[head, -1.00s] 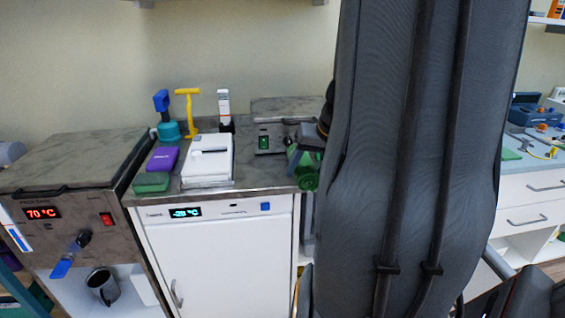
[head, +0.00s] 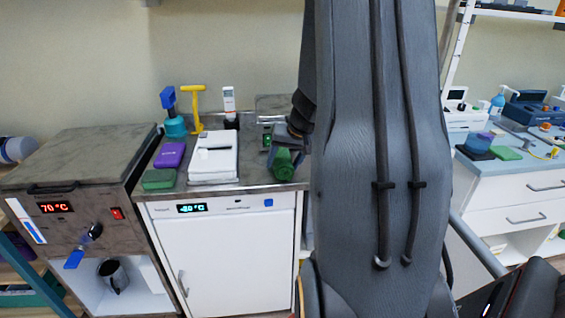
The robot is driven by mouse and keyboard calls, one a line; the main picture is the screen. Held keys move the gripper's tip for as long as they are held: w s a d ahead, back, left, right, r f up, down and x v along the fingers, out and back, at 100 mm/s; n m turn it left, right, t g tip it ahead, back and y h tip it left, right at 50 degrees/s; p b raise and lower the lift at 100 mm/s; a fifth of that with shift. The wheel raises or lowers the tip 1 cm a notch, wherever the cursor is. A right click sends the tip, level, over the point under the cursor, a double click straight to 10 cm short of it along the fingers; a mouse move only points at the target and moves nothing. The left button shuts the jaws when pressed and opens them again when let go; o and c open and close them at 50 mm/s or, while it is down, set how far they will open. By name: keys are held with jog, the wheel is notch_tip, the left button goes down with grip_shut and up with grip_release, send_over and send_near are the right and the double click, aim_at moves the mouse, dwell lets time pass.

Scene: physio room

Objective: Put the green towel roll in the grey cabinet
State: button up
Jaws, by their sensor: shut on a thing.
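The green towel roll (head: 281,165) shows in the head view near the right end of the grey counter. My gripper (head: 289,148) is shut on it and holds it at the counter's right front corner. My own arm hides much of the middle and right of the view, and part of the gripper is dark and hard to make out. I cannot tell for sure which thing is the grey cabinet. A grey metal unit (head: 40,240) with a red 70 °C display and an open lower bay stands at the left.
A white freezer (head: 228,260) with a shut door stands under the counter. The counter (head: 250,178) bears a white pad (head: 212,160), a purple pack (head: 169,155), a green pack (head: 159,179) and upright tools. A white drawer bench (head: 520,182) with devices stands at the right.

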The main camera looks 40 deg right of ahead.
jog(key=shift+f, duration=0.1)
jog(key=o, duration=0.7)
jog(key=shift+c, duration=0.2)
jog(key=o, duration=0.4)
jog(key=shift+o, duration=0.2)
